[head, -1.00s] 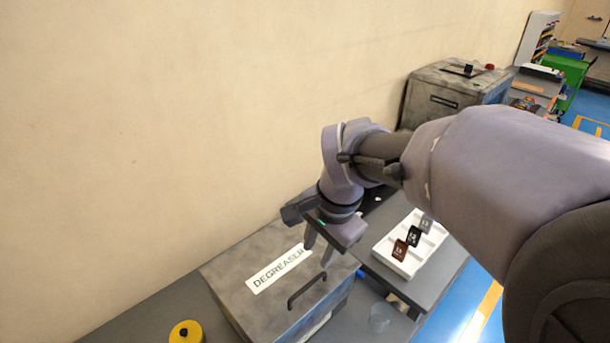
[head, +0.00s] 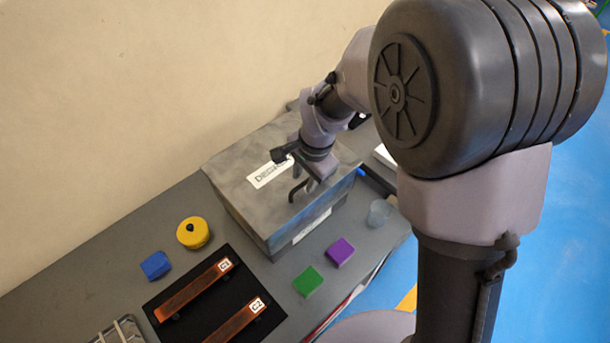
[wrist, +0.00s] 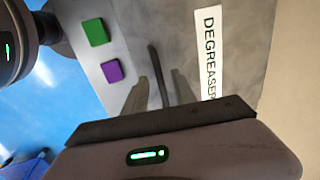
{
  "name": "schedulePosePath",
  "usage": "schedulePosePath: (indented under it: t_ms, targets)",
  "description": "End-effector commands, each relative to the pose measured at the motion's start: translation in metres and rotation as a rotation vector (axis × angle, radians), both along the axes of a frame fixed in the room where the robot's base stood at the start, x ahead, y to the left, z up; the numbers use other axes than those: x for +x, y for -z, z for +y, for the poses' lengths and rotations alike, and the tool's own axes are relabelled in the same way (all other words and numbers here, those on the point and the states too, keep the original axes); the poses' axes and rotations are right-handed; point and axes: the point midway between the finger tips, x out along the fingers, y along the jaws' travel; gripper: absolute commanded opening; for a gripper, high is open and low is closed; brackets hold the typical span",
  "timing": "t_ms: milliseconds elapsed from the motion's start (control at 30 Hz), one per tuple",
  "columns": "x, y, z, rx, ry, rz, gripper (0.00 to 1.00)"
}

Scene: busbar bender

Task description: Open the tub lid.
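The grey tub (head: 262,232) stands on the bench against the wall. Its lid (head: 232,165) lies flat and closed, with a white DEGREASER label (head: 262,174). A dark bar handle (head: 293,192) sits near the lid's front edge; it also shows in the wrist view (wrist: 154,60). My gripper (head: 304,180) points down over the lid at the handle. In the wrist view my gripper (wrist: 161,76) has its two fingers apart, with the handle lying between them in the picture. I cannot tell whether the fingers touch the handle.
Left of the tub are a yellow round container (head: 193,234), a blue block (head: 155,266) and a black mat (head: 195,322) with copper bars. Green (head: 307,281) and purple (head: 340,251) blocks lie in front. A clear cup (head: 378,213) stands to the right. The wall is close behind.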

Motion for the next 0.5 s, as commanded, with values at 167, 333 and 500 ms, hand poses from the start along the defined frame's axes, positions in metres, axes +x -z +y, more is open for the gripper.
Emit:
schedulePosePath:
  t_ms: [167,333,500]
  targets:
    - [0.0004,0.0034,0.0006,0.000,0.000,0.000,0.32]
    - [0.0004,0.0029,0.0004,0.000,0.000,0.000,0.25]
    - [0.0005,0.0028,0.0003,0.000,0.000,0.000,0.00]
